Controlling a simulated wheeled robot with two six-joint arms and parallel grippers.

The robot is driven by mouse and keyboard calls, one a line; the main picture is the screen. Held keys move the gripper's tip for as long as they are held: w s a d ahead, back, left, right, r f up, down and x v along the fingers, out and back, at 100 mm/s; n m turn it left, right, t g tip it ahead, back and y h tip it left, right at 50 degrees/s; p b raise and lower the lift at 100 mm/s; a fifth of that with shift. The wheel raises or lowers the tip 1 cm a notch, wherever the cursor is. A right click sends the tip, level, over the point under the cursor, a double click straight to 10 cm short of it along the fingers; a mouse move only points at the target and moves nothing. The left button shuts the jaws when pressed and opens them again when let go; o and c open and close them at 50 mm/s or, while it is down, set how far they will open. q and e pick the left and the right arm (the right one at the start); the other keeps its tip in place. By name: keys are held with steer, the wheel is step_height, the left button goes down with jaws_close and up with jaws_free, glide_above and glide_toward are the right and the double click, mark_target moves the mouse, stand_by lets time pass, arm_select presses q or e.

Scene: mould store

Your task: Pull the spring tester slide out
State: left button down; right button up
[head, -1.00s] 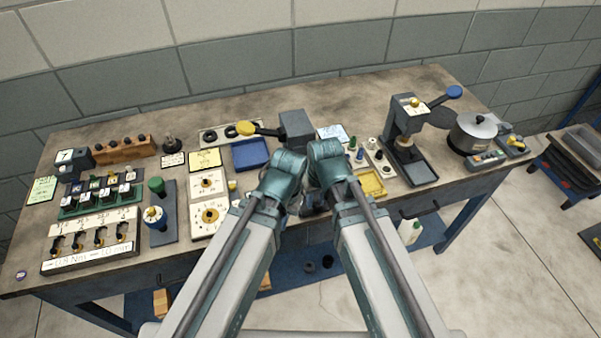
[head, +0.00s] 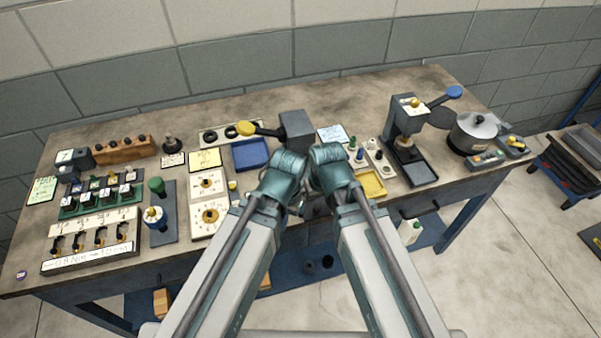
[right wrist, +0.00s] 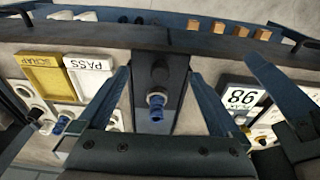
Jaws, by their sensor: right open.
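The spring tester, as I take it, is the grey block with a yellow-knobbed lever (head: 295,128) in the middle of the bench; my wrists cover its near side in the head view. In the right wrist view a dark slide strip (right wrist: 171,118) carries a black round knob (right wrist: 160,73) and a blue-ended part (right wrist: 156,108). My right gripper (right wrist: 160,80) is open, one finger on each side of the strip, with no visible grip on it. A finger of my left gripper (right wrist: 272,88) shows at the right of that view; its opening cannot be judged.
A yellow tray (head: 371,184) lies right of my right wrist and a blue tray (head: 250,155) left of the tester. A lever press (head: 405,120) and a metal pot (head: 473,131) stand farther right. Dial boards (head: 208,215) crowd the left. The bench's back strip is clear.

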steer(key=shift+r+p, duration=3.45)
steer(key=shift+r, duration=0.05)
steer(key=shift+f, duration=0.1)
steer(key=s+d+f+g+h+b, duration=0.1)
steer(key=s+d+f+g+b, duration=0.1)
steer(key=s+d, duration=0.2)
steer(key=shift+s+h, duration=0.4)
steer(key=shift+s, duration=0.8)
